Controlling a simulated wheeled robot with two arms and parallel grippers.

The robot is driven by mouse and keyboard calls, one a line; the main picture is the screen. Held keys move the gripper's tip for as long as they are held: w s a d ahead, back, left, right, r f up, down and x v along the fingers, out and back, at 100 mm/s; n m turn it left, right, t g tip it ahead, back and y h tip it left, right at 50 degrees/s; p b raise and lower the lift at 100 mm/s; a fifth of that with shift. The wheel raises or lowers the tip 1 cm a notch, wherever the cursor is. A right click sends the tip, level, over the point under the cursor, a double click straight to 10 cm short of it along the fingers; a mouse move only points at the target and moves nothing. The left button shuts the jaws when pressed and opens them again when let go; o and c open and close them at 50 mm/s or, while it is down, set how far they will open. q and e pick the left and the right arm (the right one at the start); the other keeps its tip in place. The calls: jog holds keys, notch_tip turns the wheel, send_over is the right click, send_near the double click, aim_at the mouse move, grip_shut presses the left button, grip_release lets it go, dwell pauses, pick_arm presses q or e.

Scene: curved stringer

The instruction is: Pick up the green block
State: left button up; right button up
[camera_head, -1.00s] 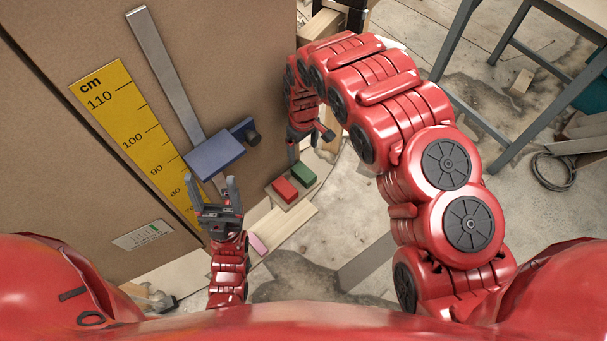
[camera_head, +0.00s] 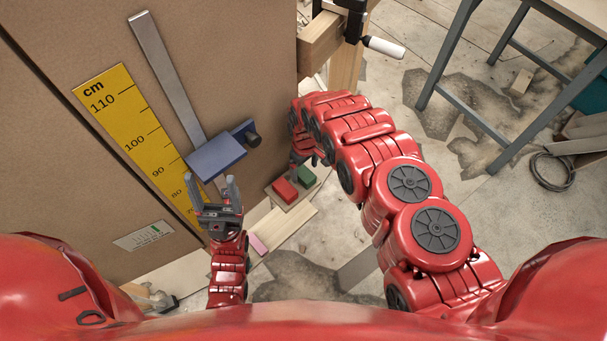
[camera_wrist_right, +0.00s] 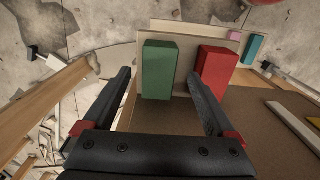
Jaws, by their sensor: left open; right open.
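The green block (camera_head: 307,176) stands on a small wooden board (camera_head: 290,200) low beside the brown panel, next to a red block (camera_head: 285,190). In the right wrist view the green block (camera_wrist_right: 159,70) is upright ahead, between the lines of my open right gripper's fingers (camera_wrist_right: 163,90). The red block (camera_wrist_right: 217,70) is close to the tip of the right finger. Nothing is between the fingers' jaws that I can see held. In the head view my right gripper (camera_head: 304,160) is just above the blocks, partly hidden by my arm. My left gripper (camera_head: 218,192) is open and empty.
A brown panel (camera_head: 235,60) with a yellow cm ruler (camera_head: 130,130) and a blue slider block (camera_head: 215,157) stands at the left. A pink block (camera_head: 258,244) lies lower down. A clamp with a white handle (camera_head: 384,47) is above my right arm. A metal-legged table (camera_head: 450,50) stands at the right.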

aim_at(305, 174)
jog(key=shift+f, duration=1.7)
jog(key=shift+c, duration=0.2)
jog(key=shift+d, duration=0.1)
grip_shut()
